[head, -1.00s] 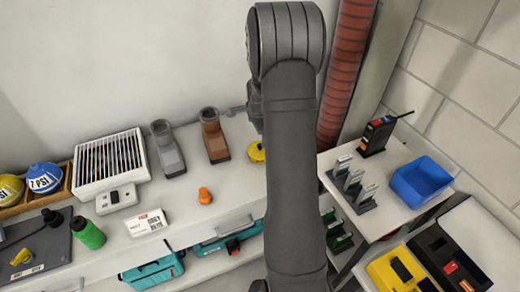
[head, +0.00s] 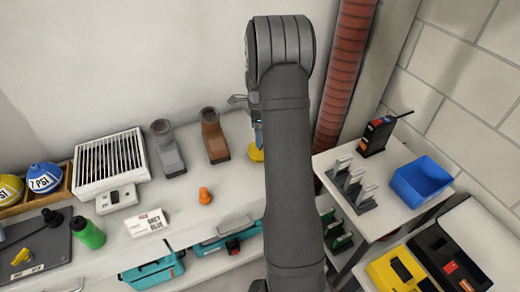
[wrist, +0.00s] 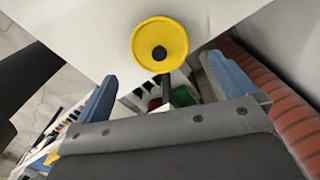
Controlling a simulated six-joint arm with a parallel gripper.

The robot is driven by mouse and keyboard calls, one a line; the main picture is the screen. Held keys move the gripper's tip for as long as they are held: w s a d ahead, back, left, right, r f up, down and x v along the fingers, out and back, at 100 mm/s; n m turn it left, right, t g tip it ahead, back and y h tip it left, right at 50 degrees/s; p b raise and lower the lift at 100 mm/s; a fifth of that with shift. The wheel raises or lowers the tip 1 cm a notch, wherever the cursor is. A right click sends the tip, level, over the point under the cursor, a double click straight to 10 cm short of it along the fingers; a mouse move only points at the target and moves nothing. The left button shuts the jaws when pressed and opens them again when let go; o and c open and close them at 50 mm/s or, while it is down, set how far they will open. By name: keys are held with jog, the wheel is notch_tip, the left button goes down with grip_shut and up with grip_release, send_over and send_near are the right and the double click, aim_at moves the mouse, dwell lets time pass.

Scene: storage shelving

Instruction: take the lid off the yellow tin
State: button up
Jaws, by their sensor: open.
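The yellow tin (head: 256,154) stands on the white bench at the back, partly hidden behind my arm in the head view. In the wrist view its round yellow lid (wrist: 143,40) shows from above with a black knob (wrist: 159,53) in the middle, and the lid appears to be on. My gripper (wrist: 163,72) is open and empty. Its two blue fingers are spread wide, and the tin shows beyond them near the top of the picture, apart from both. In the head view my gripper is mostly hidden by the arm, just above the tin.
A brown boot-shaped object (head: 214,136) and a grey one (head: 167,148) stand left of the tin. An orange knob-like piece (head: 205,196) lies in front. A red ribbed pipe (head: 344,75) rises close to the right of my arm. The bench between is clear.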

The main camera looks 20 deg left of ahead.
jog(key=f, duration=0.7)
jog(key=shift+s+d+f, duration=0.1)
jog(key=shift+d+f, duration=0.1)
jog(key=shift+f, duration=0.2)
jog(key=c, duration=0.7)
